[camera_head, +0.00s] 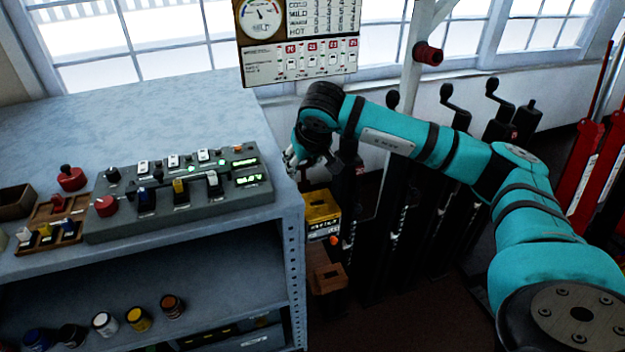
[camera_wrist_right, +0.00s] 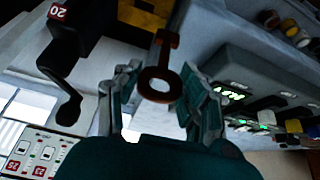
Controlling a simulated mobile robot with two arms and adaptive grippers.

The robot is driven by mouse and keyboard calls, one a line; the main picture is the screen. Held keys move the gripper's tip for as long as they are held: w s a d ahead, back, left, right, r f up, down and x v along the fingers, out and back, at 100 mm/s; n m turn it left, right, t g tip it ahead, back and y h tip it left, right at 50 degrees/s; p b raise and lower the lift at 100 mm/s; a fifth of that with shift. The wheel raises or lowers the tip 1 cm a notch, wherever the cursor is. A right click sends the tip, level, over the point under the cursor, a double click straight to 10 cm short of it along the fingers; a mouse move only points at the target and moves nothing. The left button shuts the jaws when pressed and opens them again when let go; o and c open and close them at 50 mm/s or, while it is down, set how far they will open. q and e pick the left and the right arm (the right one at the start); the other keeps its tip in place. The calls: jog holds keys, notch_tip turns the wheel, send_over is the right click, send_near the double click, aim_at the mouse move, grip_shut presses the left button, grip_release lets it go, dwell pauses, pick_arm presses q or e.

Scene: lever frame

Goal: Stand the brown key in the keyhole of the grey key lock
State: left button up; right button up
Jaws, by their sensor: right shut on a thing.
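My right gripper (camera_head: 291,158) is beside the right end of the bench, in front of the window wall. In the right wrist view its two fingers (camera_wrist_right: 160,92) stand on either side of the brown key (camera_wrist_right: 166,50) and hold it by its round bow. The key's shaft points away from the gripper. In the head view the key is too small or hidden to make out. I cannot make out the grey key lock or its keyhole for sure in either view. My left gripper is not in view.
A grey control console (camera_head: 180,192) with switches and green displays lies on the bench (camera_head: 160,100). A yellow box (camera_head: 321,212) and a brown box (camera_head: 327,278) are below my right gripper. Black levers (camera_head: 455,120) stand behind my right arm. Jars stand on the lower shelf.

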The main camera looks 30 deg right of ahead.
jog(key=w+d+f+b, duration=0.2)
jog(key=d+f, duration=0.1)
jog(key=d, duration=0.3)
pick_arm(q)
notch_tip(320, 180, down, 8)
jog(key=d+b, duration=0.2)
jog(key=b, duration=0.2)
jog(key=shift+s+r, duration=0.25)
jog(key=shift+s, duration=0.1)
pick_arm(e)
send_over(316, 199)
jog(key=s, duration=0.2)
jog(key=shift+m, duration=0.4)
jog(key=f, duration=0.5)
jog(key=shift+w+a+f, duration=0.2)
jog(key=shift+w, duration=0.05)
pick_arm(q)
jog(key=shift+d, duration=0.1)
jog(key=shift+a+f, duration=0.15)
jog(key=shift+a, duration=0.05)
pick_arm(e)
jog(key=shift+s+f, duration=0.1)
jog(key=shift+f, duration=0.1)
pick_arm(q)
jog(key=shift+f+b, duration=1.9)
jog(key=shift+b, duration=0.15)
pick_arm(e)
jog(key=shift+f, duration=2.75)
jog(key=shift+f, duration=0.1)
